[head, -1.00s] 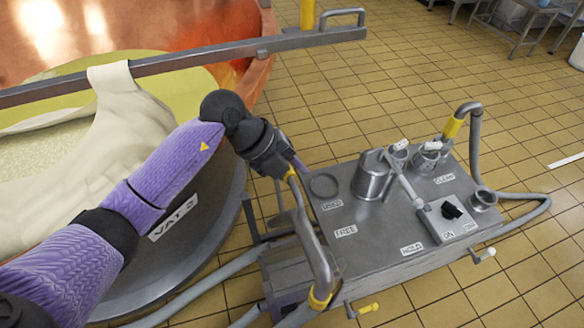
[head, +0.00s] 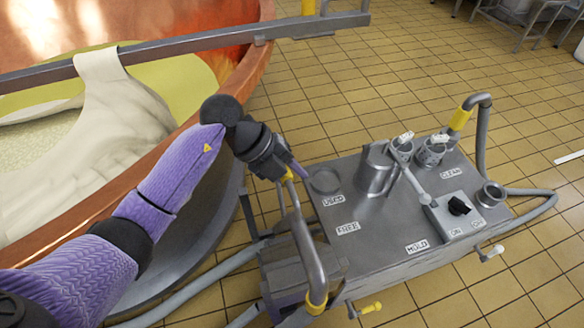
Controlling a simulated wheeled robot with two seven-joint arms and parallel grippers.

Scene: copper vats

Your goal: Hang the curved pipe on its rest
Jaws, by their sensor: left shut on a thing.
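The gripper's fingers partly hide the grip. A second bent grey pipe (head: 485,135) with a yellow band rises at the cart's far right. I cannot tell which part is the rest. My right gripper is not in view.
The copper vat (head: 245,75) with white cloth (head: 125,110) over its rail (head: 180,50) fills the left. The cart top holds a metal jug (head: 376,170), smaller cups (head: 432,152) and a switch box (head: 458,212). A grey hose (head: 545,207) loops at right. Tiled floor is open behind.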

